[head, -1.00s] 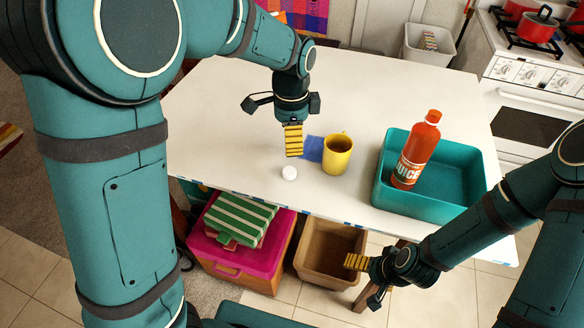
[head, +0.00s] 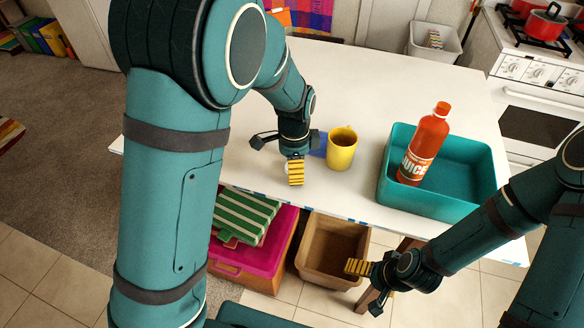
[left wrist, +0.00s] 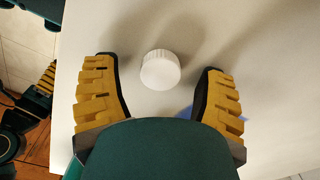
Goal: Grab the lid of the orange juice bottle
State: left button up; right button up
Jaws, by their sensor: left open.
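A small white round lid (left wrist: 160,70) lies on the white table. In the left wrist view it sits between the two yellow fingers near their tips, with a gap on both sides. My left gripper (head: 295,172) is open, pointing down at the lid, which it mostly hides in the head view. The orange juice bottle (head: 424,148), with a red-orange top, leans inside the teal bin at the right of the table. My right gripper (head: 358,267) hangs low in front of the table, away from the lid; its finger opening is not clear.
A yellow mug (head: 342,150) stands close beside the left gripper, with a blue patch (head: 317,146) behind. The teal bin (head: 447,206) fills the table's right side. A brown bin (head: 325,278) and pink box (head: 240,284) stand below. The back of the table (head: 370,75) is clear.

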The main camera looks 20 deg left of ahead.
pick_arm(q)
jog(key=c, duration=0.8)
jog(key=shift+r, duration=0.1)
